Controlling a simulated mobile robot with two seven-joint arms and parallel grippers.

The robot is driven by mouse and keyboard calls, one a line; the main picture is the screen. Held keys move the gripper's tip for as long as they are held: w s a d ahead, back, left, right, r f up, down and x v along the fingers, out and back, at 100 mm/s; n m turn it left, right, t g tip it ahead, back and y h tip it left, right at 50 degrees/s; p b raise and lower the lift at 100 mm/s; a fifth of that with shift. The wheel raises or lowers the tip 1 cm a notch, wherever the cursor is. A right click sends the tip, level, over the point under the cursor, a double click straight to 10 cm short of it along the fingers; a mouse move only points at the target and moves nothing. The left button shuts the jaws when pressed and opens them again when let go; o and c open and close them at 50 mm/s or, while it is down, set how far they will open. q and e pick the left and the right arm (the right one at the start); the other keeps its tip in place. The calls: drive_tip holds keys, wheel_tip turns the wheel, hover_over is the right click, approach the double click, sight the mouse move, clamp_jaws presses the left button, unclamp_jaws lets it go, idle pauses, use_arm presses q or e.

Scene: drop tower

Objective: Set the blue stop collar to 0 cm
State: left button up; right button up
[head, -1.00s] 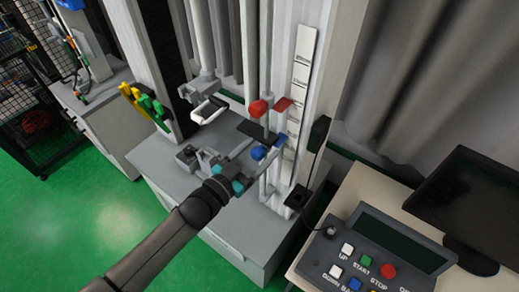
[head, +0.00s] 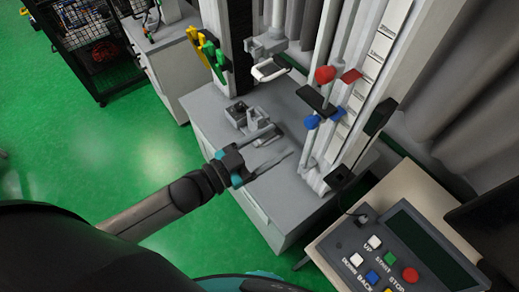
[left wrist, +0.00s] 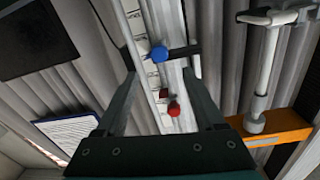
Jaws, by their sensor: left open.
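The blue stop collar's round knob (head: 312,122) and blue pointer (head: 337,114) sit low on the upright rod beside the white scale strip (head: 371,68). I cannot read the scale values. The blue knob also shows in the left wrist view (left wrist: 158,53), above the gap between the fingers. A red knob (head: 325,75) and red pointer (head: 351,76) sit higher on the rod. My left gripper (head: 283,143) is open and empty, to the left of the blue collar and apart from it. My right gripper is not in view.
A black plate (head: 316,100) sticks out between the red and blue knobs. A control box (head: 391,262) with buttons stands on the table at lower right. A white handle (head: 276,70) and a small grey block (head: 257,116) are left of the rod. The grey bench top has free room.

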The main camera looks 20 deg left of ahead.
use_arm(q)
drive_tip(key=shift+v, duration=1.75)
drive_tip(key=s+a+f+n+g+y+b, duration=0.1)
drive_tip(key=s+a+f+n+y+b, duration=0.2)
drive_tip(key=f, duration=0.9)
drive_tip(key=a+f+g+y+b, duration=0.2)
drive_tip(key=a+f+y+b, duration=0.15)
drive_tip(key=f, duration=0.85)
drive_tip(key=s+a+f+n+g+y+b, duration=0.1)
drive_tip(key=s+a+f+n+y+b, duration=0.2)
drive_tip(key=f, duration=0.9)
drive_tip(key=s+f+n+g+y+b, duration=0.1)
drive_tip(key=s+f+g+b, duration=0.8)
drive_tip(key=s+f, duration=1.4)
drive_tip(key=shift+s+d+f+y, duration=0.2)
drive_tip(key=shift+s+d+y, duration=0.1)
drive_tip(key=shift+s+y, duration=0.15)
